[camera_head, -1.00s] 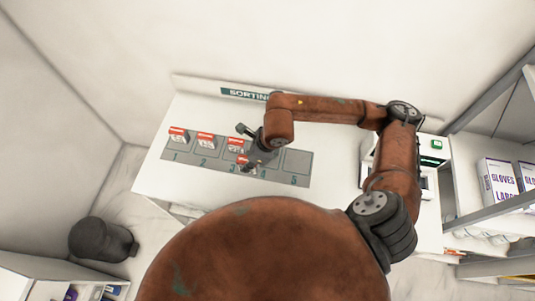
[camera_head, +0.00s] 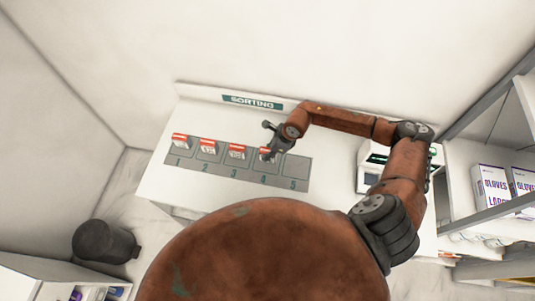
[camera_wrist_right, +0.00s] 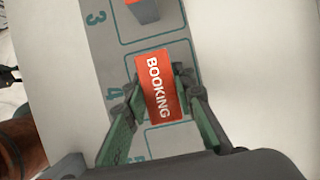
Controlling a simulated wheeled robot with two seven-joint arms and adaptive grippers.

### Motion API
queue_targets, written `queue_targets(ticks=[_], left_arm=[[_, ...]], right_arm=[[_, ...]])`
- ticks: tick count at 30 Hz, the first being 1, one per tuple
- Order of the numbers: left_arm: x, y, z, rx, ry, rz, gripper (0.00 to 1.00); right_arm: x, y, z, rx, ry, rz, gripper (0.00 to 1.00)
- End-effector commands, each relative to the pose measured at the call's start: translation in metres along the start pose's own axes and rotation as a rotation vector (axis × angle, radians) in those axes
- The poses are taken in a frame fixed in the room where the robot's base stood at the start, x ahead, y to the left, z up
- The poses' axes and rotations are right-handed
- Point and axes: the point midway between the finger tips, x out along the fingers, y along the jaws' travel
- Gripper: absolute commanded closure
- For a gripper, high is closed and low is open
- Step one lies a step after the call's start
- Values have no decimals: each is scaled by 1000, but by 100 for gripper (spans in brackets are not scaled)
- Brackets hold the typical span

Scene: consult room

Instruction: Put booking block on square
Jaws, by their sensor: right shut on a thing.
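The booking block (camera_wrist_right: 158,85), with a red top and white BOOKING lettering, is between the fingers of my right gripper (camera_wrist_right: 160,100) in the right wrist view. The gripper is shut on it. In the head view the block (camera_head: 265,153) shows at square 4 of the grey strip (camera_head: 238,186), with my right gripper (camera_head: 270,151) partly covering it. I cannot tell whether its underside touches the square.
Red and white blocks stand on square 1 (camera_head: 180,140), square 2 (camera_head: 207,146) and square 3 (camera_head: 236,152). Square 5 (camera_head: 295,166) is empty. A SORTING sign (camera_head: 252,102) stands behind. A white device (camera_head: 370,178) is at the table's right, beside shelves with glove boxes (camera_head: 492,190).

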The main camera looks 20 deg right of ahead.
Motion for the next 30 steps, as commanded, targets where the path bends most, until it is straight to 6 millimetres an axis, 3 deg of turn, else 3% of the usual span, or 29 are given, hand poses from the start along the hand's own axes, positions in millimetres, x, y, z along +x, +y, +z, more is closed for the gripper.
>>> queue_targets(ticks=[5, 14, 15, 22, 30], left_arm=[[-9, -1, 1, 0, -2, -1, 60], [-6, -1, 2, -1, -3, -1, 60], [-6, -1, 2, -1, -3, -1, 60], [-7, -2, 1, -1, -2, -1, 60], [-7, -2, 1, -1, -2, -1, 60]], right_arm=[[15, 1, -5, 1, -1, 2, 100], [18, 1, -7, 0, -1, 1, 100], [19, 1, -7, 0, -1, 1, 75], [18, 1, -7, 0, -1, 1, 60], [18, 1, -6, 0, -1, 1, 58]])
